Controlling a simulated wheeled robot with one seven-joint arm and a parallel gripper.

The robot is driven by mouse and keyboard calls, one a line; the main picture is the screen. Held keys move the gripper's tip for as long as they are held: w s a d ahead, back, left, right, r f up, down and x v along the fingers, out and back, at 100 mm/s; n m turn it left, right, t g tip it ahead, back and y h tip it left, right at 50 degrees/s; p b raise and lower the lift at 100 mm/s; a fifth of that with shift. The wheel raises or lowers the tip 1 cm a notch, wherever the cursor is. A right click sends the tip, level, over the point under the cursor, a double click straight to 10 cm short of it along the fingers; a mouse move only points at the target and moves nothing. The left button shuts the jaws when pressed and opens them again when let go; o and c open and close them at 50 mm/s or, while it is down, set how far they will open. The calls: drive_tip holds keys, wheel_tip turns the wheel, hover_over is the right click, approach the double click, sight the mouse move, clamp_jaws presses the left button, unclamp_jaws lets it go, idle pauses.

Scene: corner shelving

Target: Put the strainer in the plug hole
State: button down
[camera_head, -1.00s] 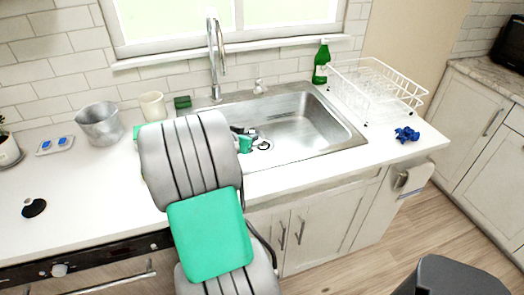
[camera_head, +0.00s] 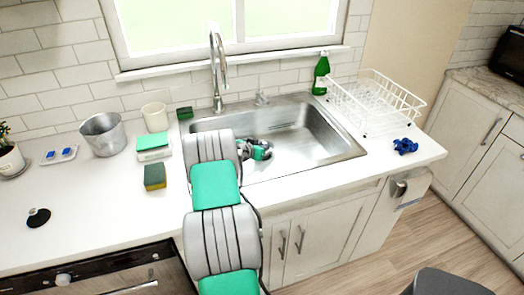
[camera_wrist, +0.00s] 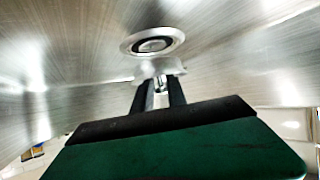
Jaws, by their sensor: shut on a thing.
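My gripper (camera_head: 262,152) is inside the steel sink (camera_head: 308,128), low in its left half. In the wrist view its two dark fingers (camera_wrist: 160,84) are shut on a small silver piece, the strainer (camera_wrist: 168,67). The plug hole (camera_wrist: 152,42), a pale metal ring with a dark middle, lies just beyond the strainer in the wrist view. The strainer looks close to the ring's near edge; whether they touch I cannot tell. In the head view my gripper and arm hide the strainer and the plug hole.
The tap (camera_head: 217,65) rises behind the sink. A green bottle (camera_head: 321,72) and a white dish rack (camera_head: 375,100) stand to the right. A sponge (camera_head: 155,177), a white cup (camera_head: 154,117) and a metal pot (camera_head: 102,135) are on the left counter. A black disc (camera_head: 38,218) lies farther left.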

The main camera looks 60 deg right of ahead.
wheel_tip(320, 180, down, 2)
drive_tip(key=shift+f, duration=0.1)
drive_tip(key=c, duration=1.3)
unclamp_jaws()
drive_tip(key=shift+c, duration=0.2)
drive_tip(key=shift+a, duration=0.15)
drive_tip(key=b+v, duration=0.1)
drive_tip(key=v, duration=1.1)
